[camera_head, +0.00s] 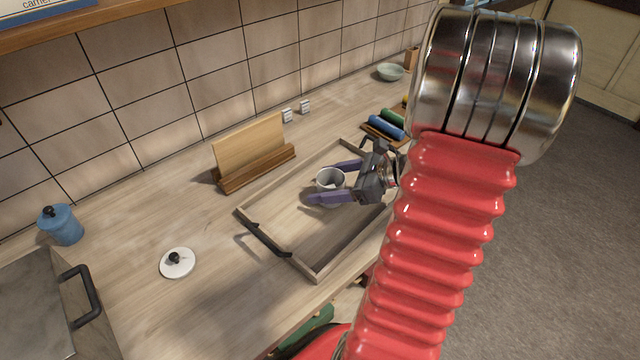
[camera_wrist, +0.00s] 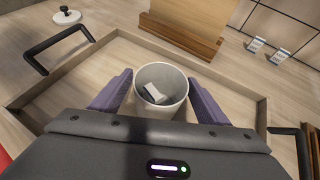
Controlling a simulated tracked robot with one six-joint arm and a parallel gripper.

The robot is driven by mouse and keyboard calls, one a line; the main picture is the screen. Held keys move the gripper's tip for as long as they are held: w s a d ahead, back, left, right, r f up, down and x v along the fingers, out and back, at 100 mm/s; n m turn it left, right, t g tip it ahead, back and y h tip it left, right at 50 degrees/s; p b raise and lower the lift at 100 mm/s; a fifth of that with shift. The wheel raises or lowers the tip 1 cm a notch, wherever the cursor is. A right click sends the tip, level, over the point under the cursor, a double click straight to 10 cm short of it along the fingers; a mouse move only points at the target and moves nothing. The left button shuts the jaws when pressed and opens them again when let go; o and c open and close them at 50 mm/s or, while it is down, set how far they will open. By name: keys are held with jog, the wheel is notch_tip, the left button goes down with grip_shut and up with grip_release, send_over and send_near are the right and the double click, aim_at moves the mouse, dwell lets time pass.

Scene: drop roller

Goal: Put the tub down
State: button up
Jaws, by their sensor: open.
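The tub (camera_head: 330,180) is a small white round cup standing upright on the floor of a wooden tray (camera_head: 318,271). In the wrist view the tub (camera_wrist: 161,107) has a small white and dark item (camera_wrist: 156,92) inside it. My gripper (camera_head: 333,182) is open, with one purple finger on each side of the tub. The fingers also flank it in the wrist view (camera_wrist: 160,92). I cannot tell whether either finger touches the tub. The tub's lower part is partly hidden by the near finger and my gripper body.
The tray has low walls and black handles (camera_head: 262,240). A cutting board in a wooden stand (camera_head: 250,147) is behind it. A white lid (camera_head: 177,263) and a blue canister (camera_head: 61,225) lie left. Blue and green rollers (camera_head: 386,127) are at the right. Counter is clear around the lid.

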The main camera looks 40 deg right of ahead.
aim_at(344, 181)
jog(key=v, duration=0.9)
jog(key=shift+s, duration=0.15)
dwell(0.6)
